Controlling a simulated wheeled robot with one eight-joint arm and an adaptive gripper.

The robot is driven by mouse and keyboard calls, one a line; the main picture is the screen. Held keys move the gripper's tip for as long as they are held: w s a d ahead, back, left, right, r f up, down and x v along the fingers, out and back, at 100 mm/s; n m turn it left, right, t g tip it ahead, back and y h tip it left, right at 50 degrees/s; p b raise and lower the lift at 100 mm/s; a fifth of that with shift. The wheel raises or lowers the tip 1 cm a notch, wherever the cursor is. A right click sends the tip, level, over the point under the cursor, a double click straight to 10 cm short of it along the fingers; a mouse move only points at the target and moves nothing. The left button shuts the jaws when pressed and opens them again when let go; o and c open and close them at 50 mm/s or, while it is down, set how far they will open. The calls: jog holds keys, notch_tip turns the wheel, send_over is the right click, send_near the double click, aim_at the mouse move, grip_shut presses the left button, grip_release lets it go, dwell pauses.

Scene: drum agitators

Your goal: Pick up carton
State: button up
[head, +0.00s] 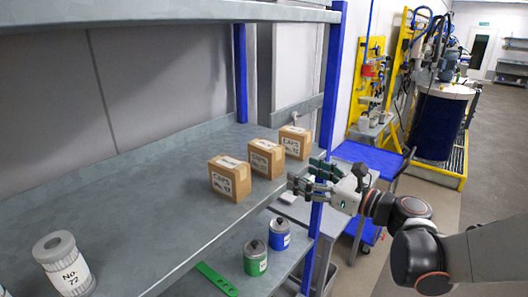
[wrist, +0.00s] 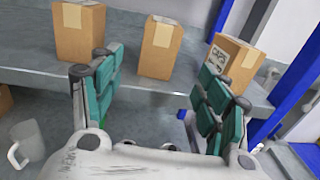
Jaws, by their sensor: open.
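Three brown cartons stand in a row on the grey shelf, labelled with black lettering. The left carton (head: 230,178) is nearest the camera, the middle carton (head: 266,158) is behind it, and the right carton (head: 295,142) is closest to the blue post. In the wrist view the three cartons (wrist: 78,32) (wrist: 160,47) (wrist: 233,60) stand beyond the fingers. My gripper (head: 305,178) is open and empty, just off the shelf's front edge, to the right of the cartons. Its green-padded fingers also show in the wrist view (wrist: 160,95), apart from all cartons.
The shelf (head: 150,200) has a front edge near my gripper, and a blue post (head: 325,110) stands close by. A white filter cylinder (head: 65,265) stands at the shelf's near left. Green (head: 256,258) and blue (head: 279,234) cans stand on a lower shelf.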

aim_at(279, 163)
jog(key=x, duration=0.8)
jog(key=shift+w+a+f, duration=0.1)
jog(key=shift+w+f, duration=0.05)
jog(key=shift+w, duration=0.15)
jog(key=shift+p+x, duration=0.45)
jog(key=shift+x, duration=2.2)
jog(key=shift+s+f, duration=0.1)
jog(key=shift+s, duration=0.1)
jog(key=c, duration=1.3)
